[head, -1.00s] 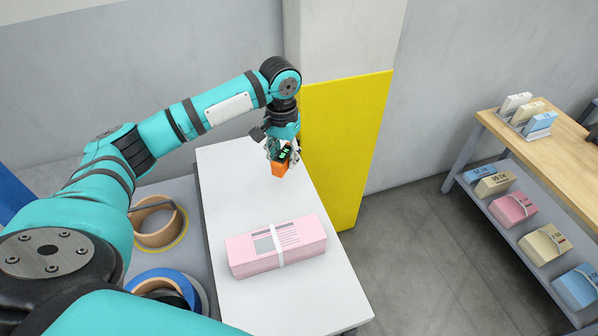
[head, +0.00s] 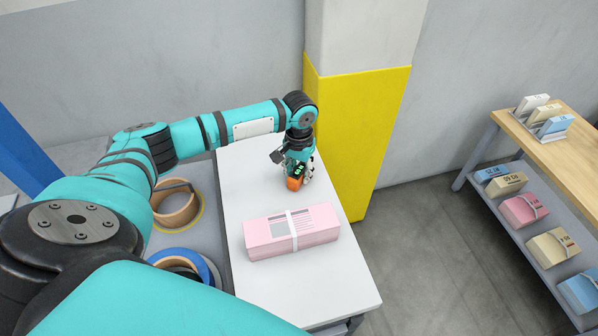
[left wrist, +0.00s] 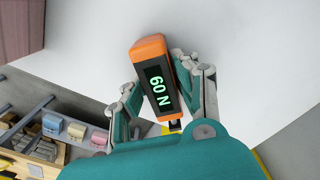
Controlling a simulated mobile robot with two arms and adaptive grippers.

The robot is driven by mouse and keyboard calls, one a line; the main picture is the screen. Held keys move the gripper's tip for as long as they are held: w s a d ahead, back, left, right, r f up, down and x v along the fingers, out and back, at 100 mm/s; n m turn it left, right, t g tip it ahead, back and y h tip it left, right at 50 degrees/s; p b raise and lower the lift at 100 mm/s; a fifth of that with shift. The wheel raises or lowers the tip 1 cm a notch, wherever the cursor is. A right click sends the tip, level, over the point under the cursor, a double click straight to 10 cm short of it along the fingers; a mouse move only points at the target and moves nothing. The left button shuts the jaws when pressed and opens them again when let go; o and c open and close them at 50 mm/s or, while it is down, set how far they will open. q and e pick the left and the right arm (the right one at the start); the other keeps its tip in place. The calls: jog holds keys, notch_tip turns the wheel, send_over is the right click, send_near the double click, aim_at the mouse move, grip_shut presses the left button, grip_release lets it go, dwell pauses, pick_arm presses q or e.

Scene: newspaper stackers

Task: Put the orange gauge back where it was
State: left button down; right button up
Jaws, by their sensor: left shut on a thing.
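The orange gauge (head: 294,183) has a dark display with green characters. The left gripper (left wrist: 160,95) also shows in the left wrist view. My right gripper is not in view.
A pink strapped bundle (head: 265,240) lies on the white table nearer to me. Tape rolls (head: 178,215) sit on a grey surface at left. A yellow-painted pillar (head: 360,130) stands behind the table. A wooden-topped shelf (head: 515,125) with bundles is at right.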

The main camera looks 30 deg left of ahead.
aim_at(300, 170)
pick_arm(q)
jog(key=c, duration=1)
grip_release()
jog(key=shift+r, duration=0.15)
notch_tip(300, 170, up, 12)
jog(key=b, duration=0.1)
jog(key=shift+b, duration=0.4)
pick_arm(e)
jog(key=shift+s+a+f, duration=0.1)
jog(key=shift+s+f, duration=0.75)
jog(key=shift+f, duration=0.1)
